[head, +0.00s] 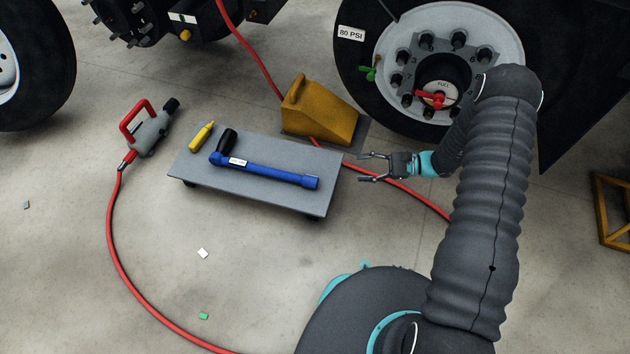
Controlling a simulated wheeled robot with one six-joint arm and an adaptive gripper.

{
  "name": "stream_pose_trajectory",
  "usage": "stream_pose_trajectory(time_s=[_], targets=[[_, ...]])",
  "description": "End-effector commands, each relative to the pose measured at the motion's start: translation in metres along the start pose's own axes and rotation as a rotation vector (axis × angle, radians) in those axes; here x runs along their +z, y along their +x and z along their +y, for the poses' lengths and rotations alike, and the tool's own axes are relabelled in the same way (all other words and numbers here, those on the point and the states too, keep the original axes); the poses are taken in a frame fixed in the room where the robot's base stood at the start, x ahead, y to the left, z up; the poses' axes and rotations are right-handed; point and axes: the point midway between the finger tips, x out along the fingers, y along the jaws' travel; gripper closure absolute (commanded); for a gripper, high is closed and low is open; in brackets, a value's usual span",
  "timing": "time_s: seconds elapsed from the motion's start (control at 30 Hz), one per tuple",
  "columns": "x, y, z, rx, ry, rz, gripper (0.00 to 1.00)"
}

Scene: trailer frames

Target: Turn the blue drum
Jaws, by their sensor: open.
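I see no blue drum in the head view. The one blue thing is a long tool (265,171) with a black handle, lying on a low grey platform (195,178). My gripper (361,167) is open and empty, with its fingers pointing left. It is to the right of the platform in the picture, near the blue tool's right end but apart from it. My arm covers part of the right side of the view.
A yellow wheel chock (318,112) stands behind the platform, before a large tyre (358,85). A yellow marker (201,136) lies on the platform. A grey tool with a red handle (148,132) and red hose (112,240) lie on the floor. The front-left floor is mostly clear.

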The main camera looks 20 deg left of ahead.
Motion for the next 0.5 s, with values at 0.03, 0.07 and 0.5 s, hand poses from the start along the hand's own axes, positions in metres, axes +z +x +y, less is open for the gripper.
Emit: stream_pose_trajectory(time_s=[0.03,0.07,0.5], targets=[[-0.016,0.005,0.009,-0.034,0.036,-0.019,0.46],[-0.025,0.008,0.013,-0.057,0.052,-0.029,0.46],[-0.100,0.032,0.059,-0.261,0.197,-0.099,0.46]])
